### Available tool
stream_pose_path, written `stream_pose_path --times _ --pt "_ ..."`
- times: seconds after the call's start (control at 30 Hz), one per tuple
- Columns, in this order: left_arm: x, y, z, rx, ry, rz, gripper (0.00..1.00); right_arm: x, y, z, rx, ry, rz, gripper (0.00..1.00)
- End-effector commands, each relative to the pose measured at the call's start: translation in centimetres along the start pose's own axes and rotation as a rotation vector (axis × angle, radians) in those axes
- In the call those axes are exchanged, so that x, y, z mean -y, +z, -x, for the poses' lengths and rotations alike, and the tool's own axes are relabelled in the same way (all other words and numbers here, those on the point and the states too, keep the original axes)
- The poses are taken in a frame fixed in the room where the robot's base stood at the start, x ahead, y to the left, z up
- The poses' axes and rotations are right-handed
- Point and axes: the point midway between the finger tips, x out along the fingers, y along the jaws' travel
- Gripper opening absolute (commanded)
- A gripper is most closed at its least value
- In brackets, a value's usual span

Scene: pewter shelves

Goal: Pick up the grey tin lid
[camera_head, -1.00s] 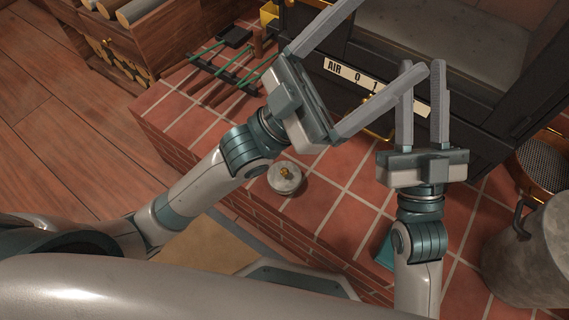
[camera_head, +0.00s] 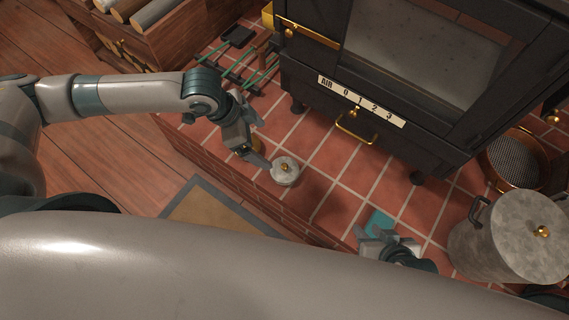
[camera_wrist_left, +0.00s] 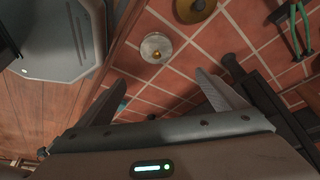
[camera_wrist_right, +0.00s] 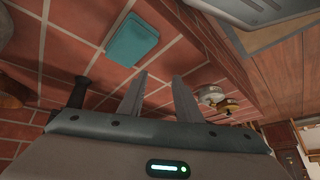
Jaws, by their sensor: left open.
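The grey tin lid (camera_head: 285,166), round with a brass knob, sits on a small grey tin on the brick ledge near its front edge. It also shows in the left wrist view (camera_wrist_left: 156,45), and the tin shows in the right wrist view (camera_wrist_right: 211,94). My left gripper (camera_head: 262,138) is open and empty, just left of the tin; its fingers in the left wrist view (camera_wrist_left: 162,80) lie apart from the lid. My right gripper (camera_head: 388,236) is open and empty at the ledge's front, right of the tin.
A brass-topped tin (camera_wrist_left: 195,7) stands near the grey one, mostly hidden by my left gripper in the head view. A black stove (camera_head: 350,95) stands behind. A teal object (camera_head: 378,221) lies by my right gripper. A large grey pot (camera_head: 490,245) stands right. Green-handled tools (camera_head: 240,65) lie back left.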

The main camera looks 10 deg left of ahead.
Motion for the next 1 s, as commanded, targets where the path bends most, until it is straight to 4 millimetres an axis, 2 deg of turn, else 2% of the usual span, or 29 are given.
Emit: stream_pose_path --times 0.37,0.53,0.67,1.0 --pt "0.1 0.3 0.0 0.011 0.000 0.002 0.90 0.0 0.3 0.0 0.009 0.000 0.000 0.31" --pt "0.0 0.4 -1.0 0.011 0.001 0.003 0.90 0.1 0.2 -0.1 -0.001 -0.004 -0.001 0.31" --pt "0.0 0.3 -2.7 0.010 0.001 0.002 0.90 0.4 -0.1 -0.3 -0.023 -0.013 -0.002 0.31" --pt "0.0 0.4 -8.8 0.010 0.000 0.002 0.90 1.8 -1.3 -0.8 -0.108 -0.047 -0.007 0.31"
